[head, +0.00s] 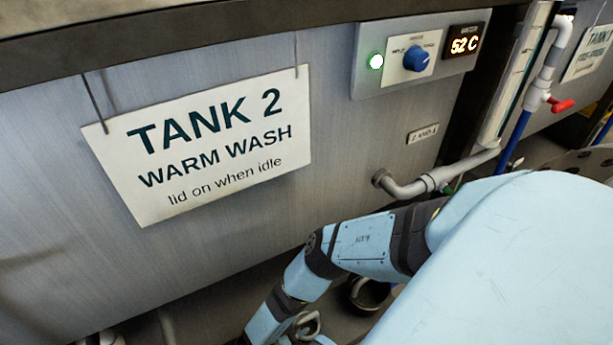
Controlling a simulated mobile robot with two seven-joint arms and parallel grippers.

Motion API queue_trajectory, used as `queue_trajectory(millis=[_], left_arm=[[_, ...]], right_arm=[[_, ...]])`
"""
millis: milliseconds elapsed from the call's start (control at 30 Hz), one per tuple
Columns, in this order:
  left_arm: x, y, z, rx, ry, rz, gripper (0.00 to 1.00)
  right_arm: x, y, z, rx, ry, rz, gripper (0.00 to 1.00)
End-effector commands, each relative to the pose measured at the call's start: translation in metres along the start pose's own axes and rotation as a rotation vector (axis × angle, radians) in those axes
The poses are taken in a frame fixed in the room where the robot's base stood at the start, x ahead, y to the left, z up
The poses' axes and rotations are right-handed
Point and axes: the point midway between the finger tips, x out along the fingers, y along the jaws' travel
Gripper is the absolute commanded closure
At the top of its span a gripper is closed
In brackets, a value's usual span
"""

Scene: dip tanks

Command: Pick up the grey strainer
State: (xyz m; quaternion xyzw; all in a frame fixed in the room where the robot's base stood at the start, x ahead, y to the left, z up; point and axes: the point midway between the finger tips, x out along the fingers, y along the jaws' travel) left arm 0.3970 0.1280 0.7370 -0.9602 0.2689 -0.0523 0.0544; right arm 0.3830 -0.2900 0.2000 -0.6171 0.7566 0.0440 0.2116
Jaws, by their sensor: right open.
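I cannot make out a grey strainer for certain in the head view. A dark round thing with a paler rim (367,295) sits low behind my right arm, partly hidden by it, and I cannot tell what it is. My pale blue right arm comes in from the right and reaches down to the bottom edge. My right gripper (270,328) is at its lower end, partly cut off by the frame, and open. I see nothing between its fingers. My left gripper is not in view.
The steel front of tank 2 (350,175) fills most of the view, with a hanging sign (205,143) on it. A control box (420,52) sits at upper right. A grey pipe (440,178) and a red-handled valve (562,105) stick out at right.

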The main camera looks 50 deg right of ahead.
Motion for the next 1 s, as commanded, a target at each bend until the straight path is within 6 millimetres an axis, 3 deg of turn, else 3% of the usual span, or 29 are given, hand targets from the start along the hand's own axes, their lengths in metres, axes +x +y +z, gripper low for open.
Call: queue_trajectory(millis=[200,433,667,1000], left_arm=[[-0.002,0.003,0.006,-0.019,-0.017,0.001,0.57],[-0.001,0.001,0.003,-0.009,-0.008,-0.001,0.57],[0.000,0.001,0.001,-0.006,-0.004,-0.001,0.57],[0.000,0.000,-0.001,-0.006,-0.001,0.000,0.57]], right_arm=[[0.032,0.000,-0.003,0.000,0.000,0.000,0.49],[0.034,0.000,-0.004,0.000,-0.001,0.000,0.49],[0.034,0.000,-0.004,0.000,-0.001,0.000,1.00],[0.033,-0.001,-0.006,0.000,-0.001,0.000,1.00]])
